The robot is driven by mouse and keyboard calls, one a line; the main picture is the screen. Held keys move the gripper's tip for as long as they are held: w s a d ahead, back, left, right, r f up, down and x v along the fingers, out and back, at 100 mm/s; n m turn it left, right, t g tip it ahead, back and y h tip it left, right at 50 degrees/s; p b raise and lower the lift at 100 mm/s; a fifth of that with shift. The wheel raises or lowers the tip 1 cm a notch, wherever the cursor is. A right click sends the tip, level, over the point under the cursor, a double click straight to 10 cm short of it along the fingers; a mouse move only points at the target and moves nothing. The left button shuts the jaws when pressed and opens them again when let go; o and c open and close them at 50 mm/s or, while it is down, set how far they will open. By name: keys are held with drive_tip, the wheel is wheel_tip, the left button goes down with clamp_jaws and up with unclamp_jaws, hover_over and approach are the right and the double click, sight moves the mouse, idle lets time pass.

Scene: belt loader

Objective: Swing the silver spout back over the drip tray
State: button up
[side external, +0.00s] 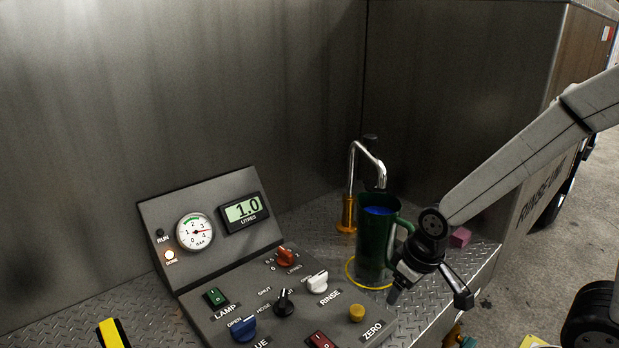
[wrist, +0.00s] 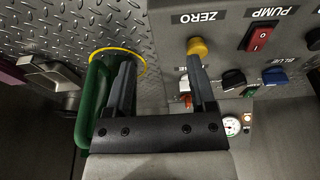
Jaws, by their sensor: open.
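The silver spout (side external: 352,160) rises from a brass base (side external: 347,213) behind the green jug (side external: 372,245). Its bent arm reaches right, and its dark outlet hangs just above the jug's mouth. The jug stands upright inside a yellow ring (side external: 350,274) and holds blue liquid (side external: 380,211). My gripper (side external: 430,290) is open, low and in front of the jug, to its right. In the wrist view my open gripper (wrist: 160,75) has its left finger beside the green jug (wrist: 93,95); I cannot tell whether they touch. I cannot clearly identify the drip tray.
The control panel (side external: 250,300) stands left of the jug, with a yellow button (side external: 356,312) near my gripper. Its display (side external: 244,210) reads 1.0 litres. A pink block (side external: 460,237) lies right of the jug. A grey metal object (wrist: 50,75) shows in the wrist view.

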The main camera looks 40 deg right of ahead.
drive_tip(key=shift+w+r, duration=0.2)
drive_tip(key=shift+w, duration=0.15)
drive_tip(key=c, duration=0.7)
drive_tip(key=w+r+h, duration=0.1)
drive_tip(key=w+r, duration=0.7)
drive_tip(key=w+r+h, duration=0.1)
drive_tip(key=w+r, duration=0.3)
drive_tip(key=shift+w+d+h, duration=0.3)
drive_tip(key=shift+w, duration=0.1)
clamp_jaws()
drive_tip(key=w+r+m+h, duration=0.1)
drive_tip(key=w+r, duration=0.1)
drive_tip(key=r, duration=0.3)
drive_tip(key=w+d+r+m+h, duration=0.1)
drive_tip(key=w+r, duration=0.1)
drive_tip(key=r, duration=0.3)
drive_tip(key=w+r+m+t+h, duration=0.1)
drive_tip(key=w+r, duration=0.1)
drive_tip(key=r, duration=0.3)
drive_tip(key=shift+w+d+r+h, duration=0.25)
drive_tip(key=shift+w+r+h, duration=0.05)
drive_tip(key=shift+r+h, duration=0.1)
